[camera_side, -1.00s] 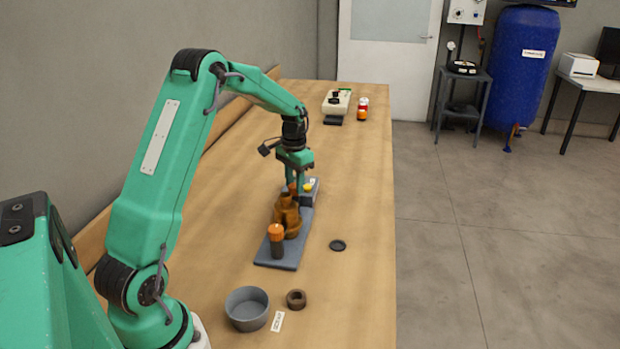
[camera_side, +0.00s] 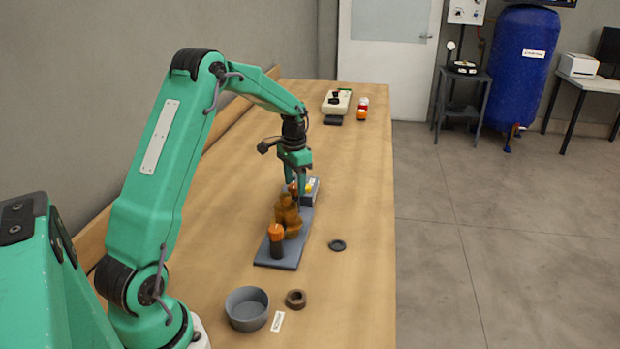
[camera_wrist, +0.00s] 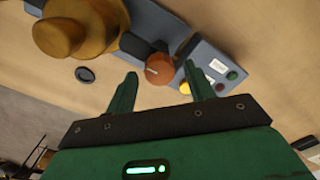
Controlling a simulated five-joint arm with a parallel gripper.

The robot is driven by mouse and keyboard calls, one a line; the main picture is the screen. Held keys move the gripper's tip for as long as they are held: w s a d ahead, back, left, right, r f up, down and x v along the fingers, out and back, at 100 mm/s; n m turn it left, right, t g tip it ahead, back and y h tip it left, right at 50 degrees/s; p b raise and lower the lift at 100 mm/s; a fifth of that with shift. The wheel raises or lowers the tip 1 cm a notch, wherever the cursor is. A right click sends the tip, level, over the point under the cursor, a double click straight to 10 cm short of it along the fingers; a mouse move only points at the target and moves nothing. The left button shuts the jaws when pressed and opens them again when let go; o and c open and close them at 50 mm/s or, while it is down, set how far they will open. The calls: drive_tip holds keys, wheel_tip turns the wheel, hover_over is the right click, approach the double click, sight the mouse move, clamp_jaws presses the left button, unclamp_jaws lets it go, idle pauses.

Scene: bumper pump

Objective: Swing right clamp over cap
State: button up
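The brown pump body (camera_side: 287,218) stands on a grey base plate (camera_side: 278,259). It also shows at upper left in the wrist view (camera_wrist: 72,32). An orange-topped clamp post (camera_side: 276,236) stands at the plate's near end. An orange-brown clamp knob (camera_wrist: 158,69) shows at the pump's other end, beside the control box. My gripper (camera_wrist: 160,76) is open, with its fingers apart and the knob between or just beyond their tips. I cannot tell whether a finger touches it. In the side view, my gripper (camera_side: 295,184) hides much of that clamp.
A grey control box (camera_wrist: 213,66) with yellow, red and green buttons sits close to the right finger. A dark ring (camera_side: 337,245) lies right of the plate. A grey bowl (camera_side: 247,309) and a brown ring (camera_side: 296,299) lie nearer. The bench's right side is mostly clear.

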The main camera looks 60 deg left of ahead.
drive_tip(key=shift+r, duration=0.1)
drive_tip(key=shift+r, duration=3.85)
drive_tip(key=s+d+r+t, duration=0.1)
drive_tip(key=s+d+r, duration=0.4)
drive_tip(key=d, duration=0.3)
drive_tip(key=s+d+r+t, duration=0.2)
drive_tip(key=s+d+r, duration=0.25)
drive_tip(key=d, duration=0.35)
drive_tip(key=s+d+f+t, duration=0.1)
drive_tip(key=s+d+t, duration=0.1)
drive_tip(key=s+d, duration=0.7)
drive_tip(key=shift+s+f+t, duration=0.2)
drive_tip(key=shift+s+t, duration=0.1)
drive_tip(key=shift+s, duration=1.8)
